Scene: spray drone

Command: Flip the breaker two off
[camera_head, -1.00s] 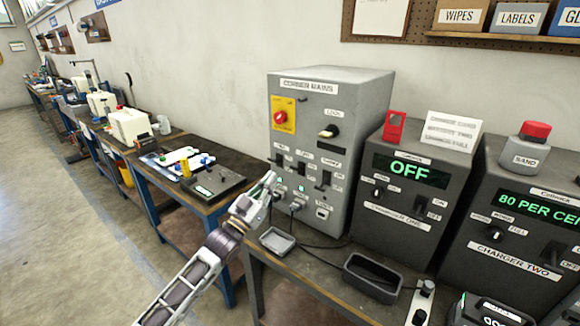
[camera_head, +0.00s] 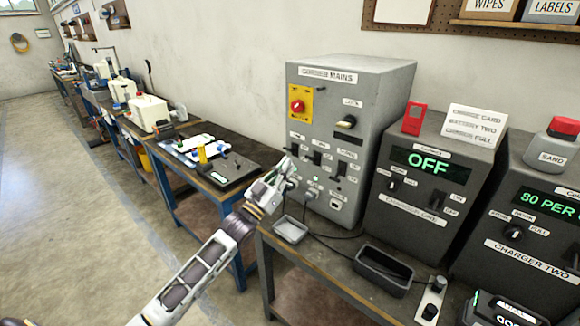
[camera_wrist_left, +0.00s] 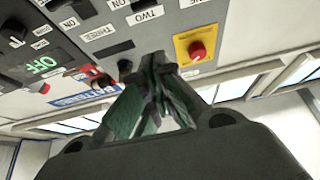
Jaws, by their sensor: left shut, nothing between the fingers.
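The grey charger mains box (camera_head: 385,110) stands at the back of the bench. Three dark breaker switches sit in a row on its front. The middle one, breaker two (camera_head: 317,157), is clear of my gripper in the head view; whether it is up or down is too small to tell. My left gripper (camera_head: 288,165) is shut and empty, its tips just below the left breaker and close to the panel. In the left wrist view the shut fingers (camera_wrist_left: 160,62) point at the panel, near the TWO label (camera_wrist_left: 150,14). My right gripper is out of view.
A red knob on a yellow plate (camera_head: 299,103) and a black lock knob (camera_head: 346,122) sit above the breakers. Cables plug in below them. Charger one (camera_head: 405,225) reads OFF, right of the box. A small tray (camera_head: 291,230) and a dark bin (camera_head: 383,270) lie in front.

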